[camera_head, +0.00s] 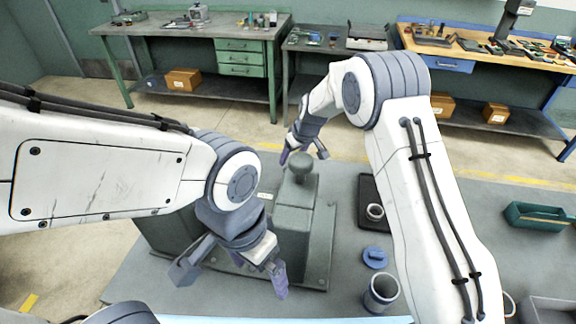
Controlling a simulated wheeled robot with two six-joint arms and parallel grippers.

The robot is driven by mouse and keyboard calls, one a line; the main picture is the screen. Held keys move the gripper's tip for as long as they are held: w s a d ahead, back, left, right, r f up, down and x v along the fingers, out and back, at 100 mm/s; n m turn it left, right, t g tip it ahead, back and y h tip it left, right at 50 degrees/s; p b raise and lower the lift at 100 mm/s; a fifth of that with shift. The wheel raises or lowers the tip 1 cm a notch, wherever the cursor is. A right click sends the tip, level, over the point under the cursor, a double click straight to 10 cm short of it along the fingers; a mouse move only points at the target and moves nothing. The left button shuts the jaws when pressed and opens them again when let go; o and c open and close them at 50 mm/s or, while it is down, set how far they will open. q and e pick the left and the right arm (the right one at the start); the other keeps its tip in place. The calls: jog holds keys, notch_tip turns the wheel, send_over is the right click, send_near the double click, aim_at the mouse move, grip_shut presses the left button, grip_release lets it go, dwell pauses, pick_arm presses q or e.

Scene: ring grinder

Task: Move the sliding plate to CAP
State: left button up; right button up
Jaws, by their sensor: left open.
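The grey-green ring grinder (318,240) stands on the bench in the middle, with a round knob (300,165) on top of its upright block. I cannot make out the sliding plate or a readable CAP mark; my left arm and gripper cover part of the machine. My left gripper (232,281) is open in front of the machine's left part, its fingers wide apart with nothing seen between them. My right gripper (304,156) is open beyond the knob, fingers pointing down and apart. I cannot tell whether it touches the machine.
Right of the grinder, a black tray (367,220) holds a pale ring (375,211). A blue round part (375,257) and a grey cup (382,292) stand nearer. A green bin (540,218) is at far right. Workbenches line the back.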

aim_at(288, 166)
jog(key=p+x, duration=0.2)
jog(key=x, duration=0.5)
jog(key=shift+a+f, duration=0.1)
jog(key=shift+f, duration=0.3)
grip_shut()
dwell(1.0)
